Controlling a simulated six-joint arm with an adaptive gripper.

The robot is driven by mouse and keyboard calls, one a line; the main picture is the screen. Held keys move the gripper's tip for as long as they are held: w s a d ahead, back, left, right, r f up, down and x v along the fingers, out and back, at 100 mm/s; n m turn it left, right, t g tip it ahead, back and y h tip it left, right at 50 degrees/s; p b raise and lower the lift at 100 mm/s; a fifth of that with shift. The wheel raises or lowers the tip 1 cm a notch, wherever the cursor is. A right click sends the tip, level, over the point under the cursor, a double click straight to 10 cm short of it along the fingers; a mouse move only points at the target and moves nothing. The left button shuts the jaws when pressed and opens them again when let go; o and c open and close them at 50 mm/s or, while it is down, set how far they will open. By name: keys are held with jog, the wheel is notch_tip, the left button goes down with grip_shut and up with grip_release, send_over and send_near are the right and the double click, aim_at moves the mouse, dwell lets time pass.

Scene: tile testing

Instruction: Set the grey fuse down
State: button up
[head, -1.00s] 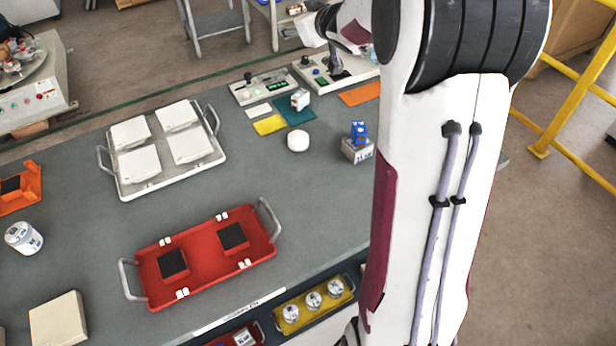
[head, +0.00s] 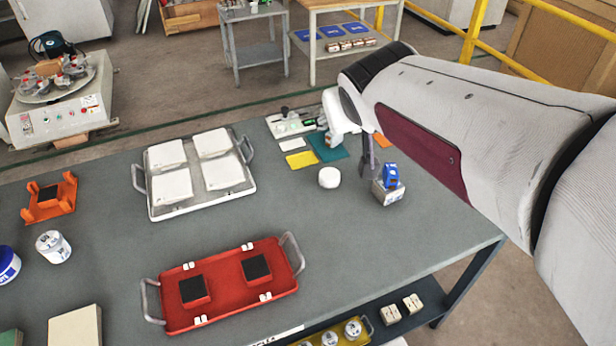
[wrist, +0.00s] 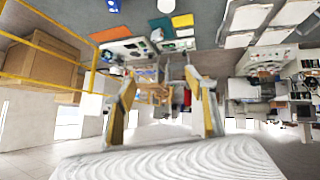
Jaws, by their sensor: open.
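My gripper (wrist: 159,73) is open in the wrist view, with its two fingers apart and nothing visible held between them. In the head view my wrist hangs over the back right of the grey table, and the gripper's fingers are partly hidden there. I cannot make out a grey fuse in either view. A blue device (head: 390,175) stands on a small grey box (head: 388,194), just right of my gripper in the head view. The teal mat (head: 327,149) lies left of and behind it, partly hidden by my wrist.
A white round tub (head: 329,177) stands left of my gripper. A white tray (head: 152,205) holds several white tiles. A red tray (head: 230,303) with two black-topped blocks lies nearer the front. The table (head: 330,235) is bare in front of the tub. A yellow mat (head: 301,160) lies behind.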

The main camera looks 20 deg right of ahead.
jog(key=s+a+f+g+y, duration=0.1)
jog(key=s+a+f, duration=0.2)
jog(key=s, duration=0.7)
jog(key=s+a+f+n+g+y, duration=0.1)
jog(key=s+a+f, duration=0.3)
jog(key=s+a, duration=0.4)
jog(key=shift+s+a+f+g+y, duration=0.2)
jog(key=shift+s+a+g+y, duration=0.1)
jog(key=shift+s+g+y, duration=0.5)
